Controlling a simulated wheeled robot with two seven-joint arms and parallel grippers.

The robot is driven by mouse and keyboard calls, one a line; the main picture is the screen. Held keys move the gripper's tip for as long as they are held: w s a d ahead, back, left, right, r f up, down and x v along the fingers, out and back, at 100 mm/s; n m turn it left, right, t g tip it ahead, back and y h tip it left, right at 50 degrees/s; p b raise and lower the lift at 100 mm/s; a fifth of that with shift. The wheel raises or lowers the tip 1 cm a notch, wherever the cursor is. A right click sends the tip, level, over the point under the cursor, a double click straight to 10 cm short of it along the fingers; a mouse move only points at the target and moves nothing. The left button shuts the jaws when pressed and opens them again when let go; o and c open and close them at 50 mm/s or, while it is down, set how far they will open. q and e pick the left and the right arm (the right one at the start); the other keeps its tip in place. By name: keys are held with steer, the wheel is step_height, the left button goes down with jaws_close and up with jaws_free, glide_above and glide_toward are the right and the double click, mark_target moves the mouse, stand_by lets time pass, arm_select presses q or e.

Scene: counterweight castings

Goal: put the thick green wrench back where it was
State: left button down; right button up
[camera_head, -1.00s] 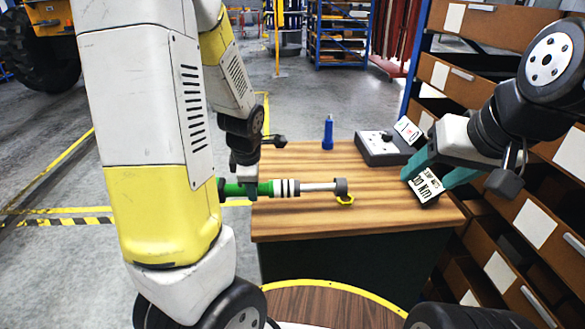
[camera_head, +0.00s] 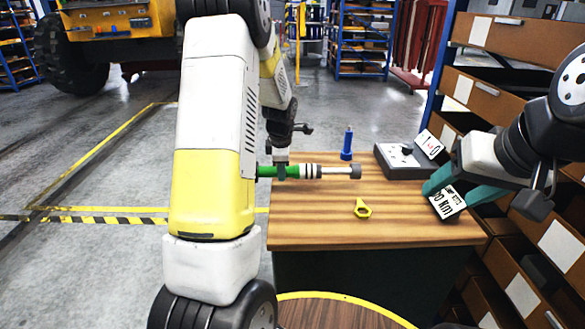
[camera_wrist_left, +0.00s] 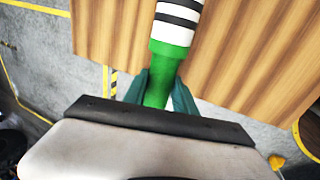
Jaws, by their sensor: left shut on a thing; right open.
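The thick green wrench (camera_head: 310,171) has a green handle, black and white bands, a steel shaft and a dark head at its right end. My left gripper (camera_head: 281,171) is shut on its green handle, near the left edge of the wooden table (camera_head: 400,228). The left wrist view also shows the green handle (camera_wrist_left: 172,36) between the left gripper's teal fingers (camera_wrist_left: 160,92). My right gripper (camera_head: 450,190) is open at the table's right side, its teal fingers around a white card with black print (camera_head: 447,203). I cannot tell whether they touch it.
A yellow ring-shaped piece (camera_head: 362,209) lies on the table below the wrench head. A blue upright tool (camera_head: 347,144) stands at the back, beside a grey box with a "1 0" card (camera_head: 400,158). Brown drawers (camera_head: 500,90) stand close on the right. The table's front middle is clear.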

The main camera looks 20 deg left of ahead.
arm_select(q)
steer(key=shift+s+x, duration=0.15)
steer(key=shift+x, duration=0.7)
steer(key=shift+s+x, duration=0.15)
steer(key=shift+x, duration=0.7)
steer(key=shift+d+f, duration=0.15)
steer(key=c, duration=1)
jaws_free()
steer(key=shift+s+f, duration=0.1)
steer(key=shift+f, duration=0.05)
steer(key=a+v, duration=0.1)
steer(key=v, duration=1.1)
steer(key=s+d+r+m+t+h, duration=0.1)
steer(key=s+d+r+m, duration=0.2)
steer(key=s+r+m, duration=0.3)
steer(key=s+d+r+m+t+h, duration=0.1)
steer(key=s+d+r+m, duration=0.3)
steer(key=s, duration=0.3)
steer(key=shift+s+d+r+m+t+h, duration=0.2)
steer(key=shift+s+d+r+m, duration=0.45)
steer(key=shift+s+m, duration=1.55)
steer(key=shift+s+d+r+m+t+h, duration=0.15)
steer(key=shift+s+d+r+m, duration=0.4)
steer(key=shift+s+m, duration=1.65)
steer(key=shift+s+d+r+m+t+h, duration=0.2)
steer(key=shift+s+d+r+m, duration=0.45)
steer(key=shift+s+m, duration=1.55)
steer(key=shift+s+a+n, duration=0.1)
steer(key=shift+s+n, duration=0.55)
steer(key=shift+n, duration=0.05)
